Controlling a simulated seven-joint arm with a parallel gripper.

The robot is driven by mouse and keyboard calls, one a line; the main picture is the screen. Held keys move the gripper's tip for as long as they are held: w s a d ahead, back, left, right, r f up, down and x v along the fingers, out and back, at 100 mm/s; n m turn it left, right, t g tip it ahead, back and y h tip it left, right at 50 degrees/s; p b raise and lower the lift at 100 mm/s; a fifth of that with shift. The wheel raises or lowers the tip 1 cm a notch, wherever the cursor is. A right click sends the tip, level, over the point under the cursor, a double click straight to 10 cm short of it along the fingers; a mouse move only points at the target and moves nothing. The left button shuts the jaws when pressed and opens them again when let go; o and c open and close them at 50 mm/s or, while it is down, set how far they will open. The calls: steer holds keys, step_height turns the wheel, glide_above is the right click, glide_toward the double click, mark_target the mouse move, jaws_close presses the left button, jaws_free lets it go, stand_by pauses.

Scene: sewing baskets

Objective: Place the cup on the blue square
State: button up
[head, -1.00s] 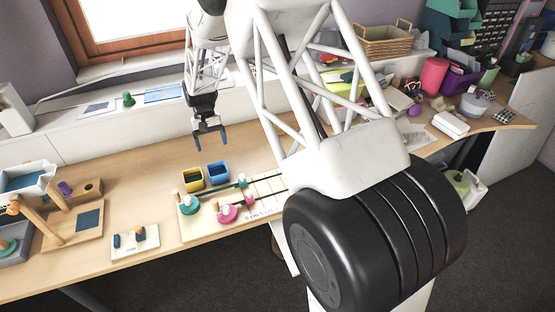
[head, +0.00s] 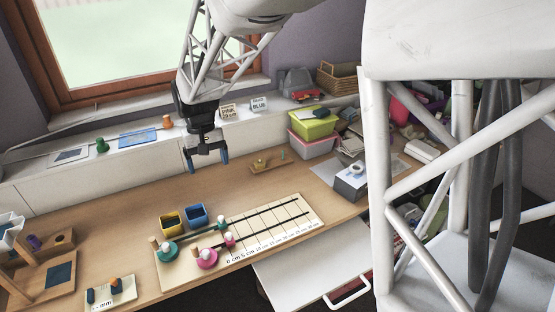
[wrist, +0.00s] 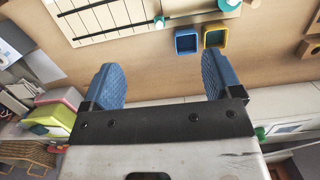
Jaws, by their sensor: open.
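Two small square open cups stand side by side on the wooden desk, a yellow one (head: 171,222) and a blue one (head: 195,215). The wrist view also shows the blue cup (wrist: 187,41) and the yellow cup (wrist: 215,38) beyond my fingertips. A dark blue square (head: 61,275) lies on a wooden board at the lower left. A blue card (head: 138,138) lies on the windowsill ledge; I cannot tell which blue patch is the task's square. My gripper (head: 207,158) is open and empty, with two blue fingers, above the desk and behind the cups.
A ruled board (head: 270,232) with pink and teal pegged pieces lies in front of the cups. A small board with pegs (head: 110,292) is at the front left. A green bin (head: 313,124) and grey box (head: 351,182) stand right.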

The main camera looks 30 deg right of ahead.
steer(key=s+d+r+t, duration=0.1)
steer(key=s+r, duration=0.1)
steer(key=s, duration=0.7)
steer(key=s+d+r+t, duration=0.1)
steer(key=s+d+r, duration=0.1)
steer(key=s, duration=0.8)
steer(key=s+d+r+t, duration=0.1)
steer(key=s+r+t, duration=0.1)
steer(key=s, duration=0.8)
steer(key=shift+s+d+r, duration=0.25)
steer(key=shift+d+r, duration=0.1)
steer(key=shift+r, duration=0.3)
steer(key=shift+o, duration=0.2)
steer(key=shift+w, duration=0.1)
